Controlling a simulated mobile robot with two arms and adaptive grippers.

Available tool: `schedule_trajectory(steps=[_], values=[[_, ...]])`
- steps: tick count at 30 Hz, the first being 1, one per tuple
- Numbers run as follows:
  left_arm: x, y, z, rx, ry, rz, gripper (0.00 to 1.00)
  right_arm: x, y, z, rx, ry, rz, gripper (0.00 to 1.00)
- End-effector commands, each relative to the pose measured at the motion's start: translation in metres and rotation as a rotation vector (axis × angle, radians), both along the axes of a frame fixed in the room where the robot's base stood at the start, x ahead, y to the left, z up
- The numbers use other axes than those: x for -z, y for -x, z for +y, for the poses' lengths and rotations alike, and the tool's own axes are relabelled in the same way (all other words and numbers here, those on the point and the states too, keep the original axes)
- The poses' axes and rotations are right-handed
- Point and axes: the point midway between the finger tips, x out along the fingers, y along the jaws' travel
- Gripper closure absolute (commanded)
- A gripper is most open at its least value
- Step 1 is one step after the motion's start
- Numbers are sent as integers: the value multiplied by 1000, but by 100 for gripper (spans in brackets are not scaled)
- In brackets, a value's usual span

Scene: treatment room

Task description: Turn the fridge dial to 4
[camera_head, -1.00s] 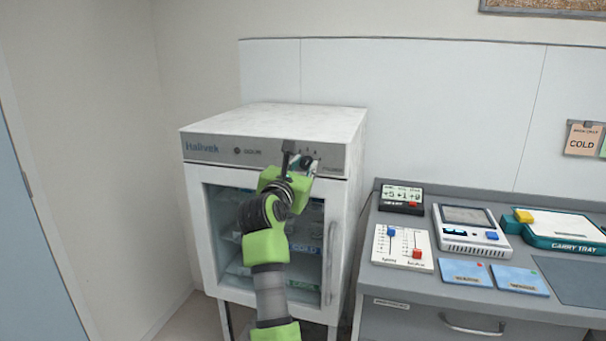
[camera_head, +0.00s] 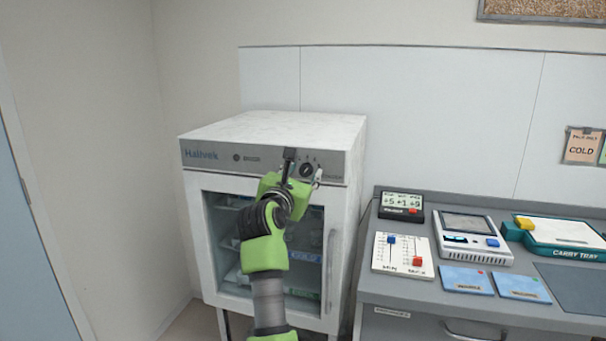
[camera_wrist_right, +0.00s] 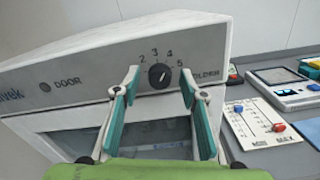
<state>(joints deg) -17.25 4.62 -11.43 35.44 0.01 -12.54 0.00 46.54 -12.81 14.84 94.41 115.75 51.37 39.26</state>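The fridge (camera_head: 262,128) is a white cabinet with a glass door and a grey top panel. Its black round dial (camera_head: 306,170) sits on the right part of that panel. In the right wrist view the dial (camera_wrist_right: 159,76) has the numbers 2, 3, 4 and 5 around its top; its pointer mark is too small to read surely. My right gripper (camera_head: 303,167) is in front of the panel. In the right wrist view the gripper (camera_wrist_right: 160,82) is open, one teal finger on each side of the dial, with visible gaps. My left gripper is not in view.
A grey counter (camera_head: 480,310) stands right of the fridge. It bears a slider board (camera_head: 403,267), a small display (camera_head: 401,200), a device (camera_head: 470,215), blue cards (camera_head: 467,280) and a carry tray (camera_head: 575,252). A wall is on the left.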

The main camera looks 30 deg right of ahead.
Motion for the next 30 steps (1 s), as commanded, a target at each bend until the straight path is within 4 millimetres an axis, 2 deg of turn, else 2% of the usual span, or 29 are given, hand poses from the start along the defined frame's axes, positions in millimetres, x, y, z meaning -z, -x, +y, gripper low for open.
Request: schedule_trajectory(steps=[5,12,16,21,30], values=[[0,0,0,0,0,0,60,-21,0,0,-1,-1,-5,61],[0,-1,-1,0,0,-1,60,-68,0,0,-1,-2,-5,61],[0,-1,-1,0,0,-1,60,-87,-1,0,-1,-1,-3,61],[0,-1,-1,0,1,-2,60,-98,-1,-1,0,-2,-1,61],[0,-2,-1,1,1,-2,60,-99,-1,-1,0,-1,0,61]])
